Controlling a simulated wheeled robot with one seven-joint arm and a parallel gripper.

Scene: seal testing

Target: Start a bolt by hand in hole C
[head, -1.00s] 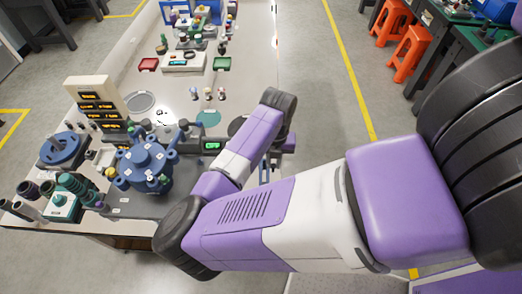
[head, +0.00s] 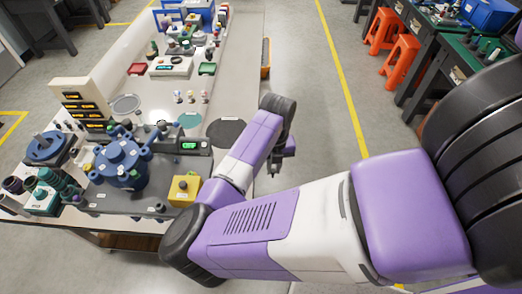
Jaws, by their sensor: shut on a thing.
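A blue round fixture (head: 121,165) with arms and knobs around it stands on a dark grey plate (head: 130,201) at the near left of the bench. I cannot make out hole C or any hole letters on it. My gripper (head: 274,169) hangs below the black wrist, out past the bench's right edge, well to the right of the fixture. It is small and dark here. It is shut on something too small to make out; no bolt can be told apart.
A yellow box (head: 184,189) with a black knob stands right of the fixture, near my arm. A display with a green screen (head: 189,146) is behind it. A blue flanged part (head: 46,147) and dark cylinders are at left. A dark round mat (head: 226,133) lies bare.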

